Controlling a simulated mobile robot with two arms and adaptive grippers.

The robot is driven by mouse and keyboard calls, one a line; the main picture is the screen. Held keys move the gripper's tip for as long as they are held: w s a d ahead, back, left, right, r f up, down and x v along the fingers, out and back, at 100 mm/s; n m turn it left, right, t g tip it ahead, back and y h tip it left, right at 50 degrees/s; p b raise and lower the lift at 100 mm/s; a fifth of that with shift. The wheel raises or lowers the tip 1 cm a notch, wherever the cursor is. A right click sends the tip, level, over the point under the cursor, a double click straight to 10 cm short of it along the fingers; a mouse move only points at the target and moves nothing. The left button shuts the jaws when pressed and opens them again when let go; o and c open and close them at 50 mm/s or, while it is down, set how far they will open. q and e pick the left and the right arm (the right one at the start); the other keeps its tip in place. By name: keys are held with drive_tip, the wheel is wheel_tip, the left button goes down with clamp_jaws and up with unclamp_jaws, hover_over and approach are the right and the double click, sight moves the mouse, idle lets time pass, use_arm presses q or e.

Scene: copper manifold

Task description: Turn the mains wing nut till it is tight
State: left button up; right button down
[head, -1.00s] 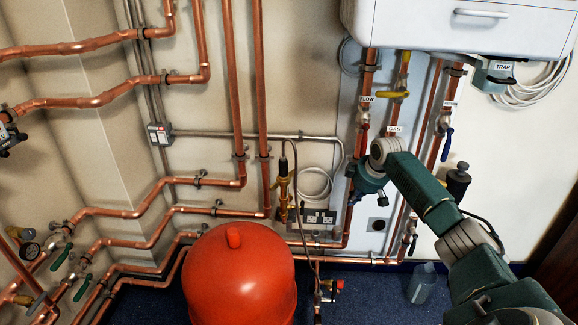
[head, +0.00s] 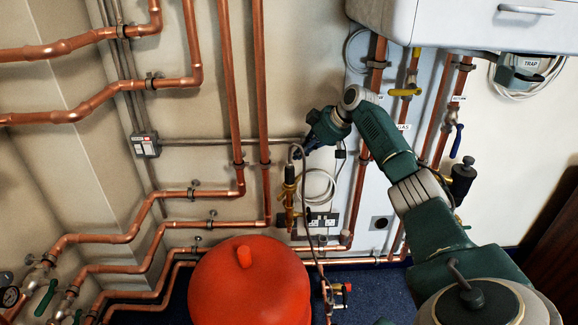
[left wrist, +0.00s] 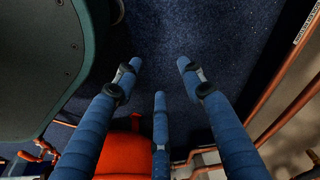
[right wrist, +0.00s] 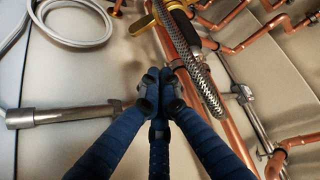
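I cannot make out the mains wing nut for certain in any view. The hose (right wrist: 196,62) and brass parts (right wrist: 143,22) also show in the right wrist view. My right gripper (head: 302,150) is just above the brass assembly, near the grey conduit. In the right wrist view its fingertips (right wrist: 159,88) are together, with nothing visible between them. My left gripper (left wrist: 158,72) is open and empty, with dark blue floor beyond its spread fingers.
A red tank (head: 250,285) stands below the brass assembly. A grey conduit (head: 230,141) runs along the wall by my right gripper. Copper pipes (head: 226,80) and a white boiler (head: 480,28) surround the area. A white cable coil (right wrist: 75,25) hangs close by.

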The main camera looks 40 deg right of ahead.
drive_tip(key=b+x, duration=0.3)
drive_tip(key=x, duration=0.7)
use_arm(q)
drive_tip(key=shift+w+d+r+p, duration=0.1)
drive_tip(key=shift+w+r+p, duration=0.2)
drive_tip(key=shift+r, duration=0.55)
drive_tip(key=shift+w+a+r+p, duration=0.1)
drive_tip(key=shift+w+r+p, duration=0.15)
drive_tip(key=shift+r, duration=0.6)
drive_tip(key=shift+w+d+r+p, duration=0.1)
drive_tip(key=shift+w+r+p, duration=0.2)
drive_tip(key=shift+r, duration=0.55)
use_arm(e)
drive_tip(key=shift+s+d, duration=0.2)
drive_tip(key=shift+s, duration=0.5)
drive_tip(key=shift+s+d, duration=0.2)
drive_tip(key=shift+s, duration=0.45)
drive_tip(key=shift+s+d, duration=0.2)
drive_tip(key=shift+s, duration=0.5)
use_arm(q)
drive_tip(key=shift+w+r, duration=0.1)
use_arm(e)
drive_tip(key=shift+r, duration=0.1)
